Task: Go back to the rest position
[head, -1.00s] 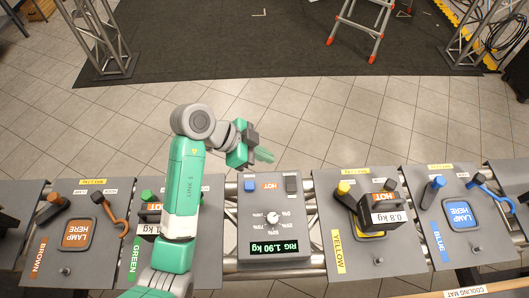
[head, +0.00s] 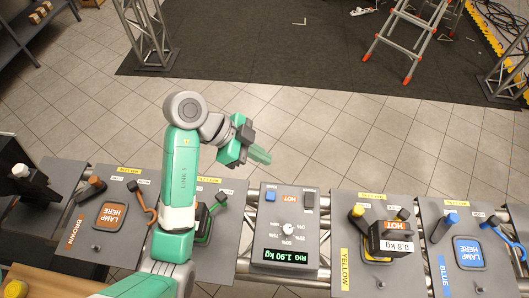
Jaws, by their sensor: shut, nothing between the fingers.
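My gripper (head: 256,154) is at the end of my green and grey arm, held out to the right in the head view, above the tiled floor beyond the row of stations. Its green fingers are together with nothing between them. It is apart from the stations and the lamps. My arm covers much of the green station (head: 228,218) and most of what stands on it.
The brown station's pad (head: 111,215) and the blue station's pad (head: 468,252) are empty. The control box (head: 288,230) reads 1.90 kg. A ladder (head: 405,45) stands on the dark carpet.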

